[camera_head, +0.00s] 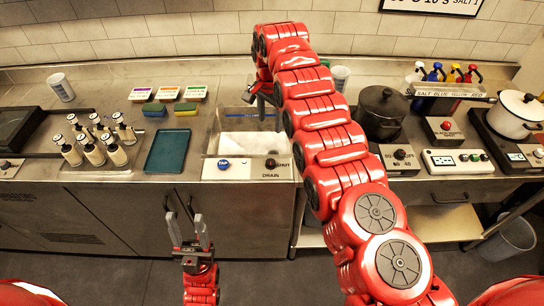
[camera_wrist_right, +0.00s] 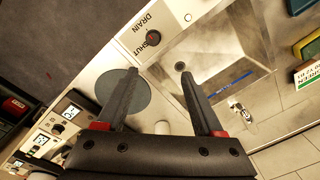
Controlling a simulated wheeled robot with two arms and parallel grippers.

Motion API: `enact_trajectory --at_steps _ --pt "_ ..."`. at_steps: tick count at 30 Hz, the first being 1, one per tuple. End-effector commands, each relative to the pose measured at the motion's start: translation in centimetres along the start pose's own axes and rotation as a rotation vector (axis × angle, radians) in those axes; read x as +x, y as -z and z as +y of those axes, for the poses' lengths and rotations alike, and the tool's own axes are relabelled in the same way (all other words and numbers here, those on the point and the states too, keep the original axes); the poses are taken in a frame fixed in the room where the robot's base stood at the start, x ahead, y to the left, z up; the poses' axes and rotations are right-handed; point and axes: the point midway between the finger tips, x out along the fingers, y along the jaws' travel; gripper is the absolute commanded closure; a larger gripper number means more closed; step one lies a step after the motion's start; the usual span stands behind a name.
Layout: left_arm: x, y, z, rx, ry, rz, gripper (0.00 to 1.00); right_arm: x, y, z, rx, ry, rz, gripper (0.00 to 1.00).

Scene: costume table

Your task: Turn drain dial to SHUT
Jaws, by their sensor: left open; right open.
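The drain dial (camera_head: 270,163) is a small dark knob with some red on the pale panel in front of the sink (camera_head: 217,143). The label SHUT is beside it and DRAIN below it. In the right wrist view, the dial (camera_wrist_right: 153,38) lies beyond the fingertips, clear of both. Where it points is too small to tell. My right gripper (camera_wrist_right: 160,67) is open and empty; in the head view its arm reaches over the counter right of the sink and largely hides it. My left gripper (camera_head: 189,232) is open and empty, low in front of the cabinets.
A blue TAP knob (camera_head: 224,164) sits left of the dial. A teal tray (camera_head: 167,151), sponges and several bottles stand left of the sink. A dark pot (camera_head: 381,112) and control boxes stand right of my right arm. The floor before the cabinets is clear.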

Motion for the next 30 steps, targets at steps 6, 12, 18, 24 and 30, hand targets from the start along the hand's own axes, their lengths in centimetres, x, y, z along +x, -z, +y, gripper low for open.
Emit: enact_trajectory --at_steps 6,12,18,24,30 --pt "-1.2 -0.2 0.1 0.0 0.0 0.0 0.5 0.1 -0.9 1.1 0.013 -0.044 -0.026 0.31" --pt "-4.6 -0.8 0.2 0.0 0.0 0.0 0.5 3.5 -1.0 1.2 0.012 -0.043 -0.025 0.31" --pt "-8.3 -1.4 0.4 0.0 0.0 0.0 0.5 7.2 -1.1 1.3 0.012 -0.041 -0.024 0.31" --pt "-10.8 -1.8 0.5 0.0 0.0 0.0 0.5 10.7 -0.9 1.6 0.014 -0.044 -0.025 0.31" --pt "-9.7 -1.6 0.5 0.0 0.0 0.0 0.5 13.2 -1.3 1.6 0.012 -0.044 -0.027 0.31"
